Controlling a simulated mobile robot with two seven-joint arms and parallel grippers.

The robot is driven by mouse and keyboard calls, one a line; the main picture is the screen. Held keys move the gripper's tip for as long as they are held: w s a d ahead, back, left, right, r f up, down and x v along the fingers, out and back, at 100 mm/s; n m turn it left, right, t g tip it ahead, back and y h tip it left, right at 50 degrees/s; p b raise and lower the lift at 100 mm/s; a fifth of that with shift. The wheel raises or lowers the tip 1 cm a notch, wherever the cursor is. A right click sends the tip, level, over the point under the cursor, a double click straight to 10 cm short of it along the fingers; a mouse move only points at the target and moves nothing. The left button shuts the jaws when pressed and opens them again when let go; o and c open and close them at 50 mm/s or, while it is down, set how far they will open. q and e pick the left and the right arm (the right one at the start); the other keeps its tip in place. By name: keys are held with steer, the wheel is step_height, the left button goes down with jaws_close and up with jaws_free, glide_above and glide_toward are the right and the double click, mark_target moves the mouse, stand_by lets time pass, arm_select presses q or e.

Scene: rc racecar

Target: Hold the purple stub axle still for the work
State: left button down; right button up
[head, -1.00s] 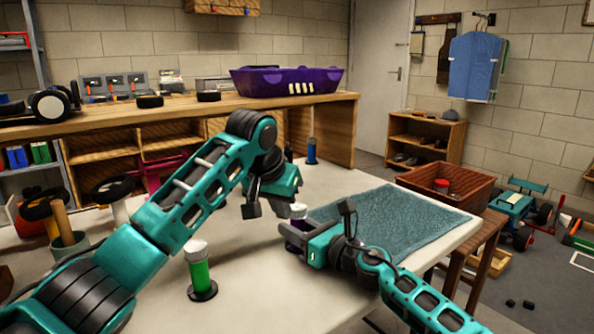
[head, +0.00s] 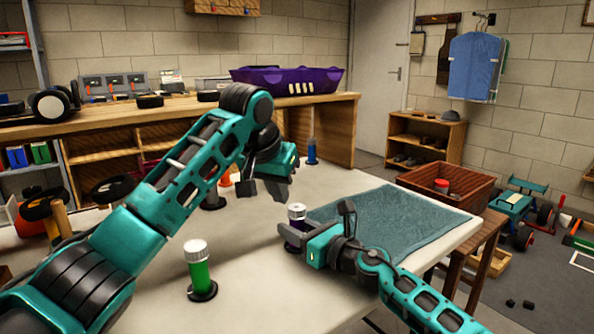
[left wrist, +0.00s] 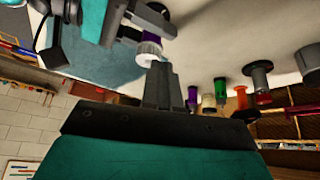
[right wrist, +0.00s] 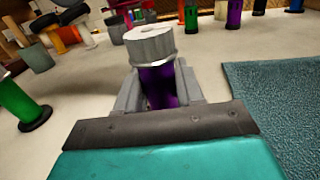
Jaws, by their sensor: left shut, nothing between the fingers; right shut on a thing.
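The purple stub axle (head: 296,226) stands upright near the front-left corner of the blue-green mat, with a pale silver cap on top. My right gripper (right wrist: 158,88) is shut around its purple body; the cap (right wrist: 150,44) sits above the fingers. My left gripper (head: 281,200) is shut and empty, above and slightly left of the axle in the head view. In the left wrist view its closed fingertips (left wrist: 160,68) appear close to the cap (left wrist: 149,48); I cannot tell whether they touch.
A green stub axle (head: 200,270) with a white cap stands on the white table (head: 255,300), front left. A blue one (head: 311,150) stands at the back. The mat (head: 395,225) covers the table's right. A brown crate (head: 440,188) sits beyond it.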

mark_target(297, 210)
arm_select(q)
step_height(297, 210, up, 2)
steer(key=shift+r, duration=0.15)
steer(key=d+f, duration=0.3)
steer(key=f, duration=0.3)
steer(key=shift+s, duration=0.35)
stand_by(0.5)
steer(key=shift+w, duration=0.15)
stand_by(0.5)
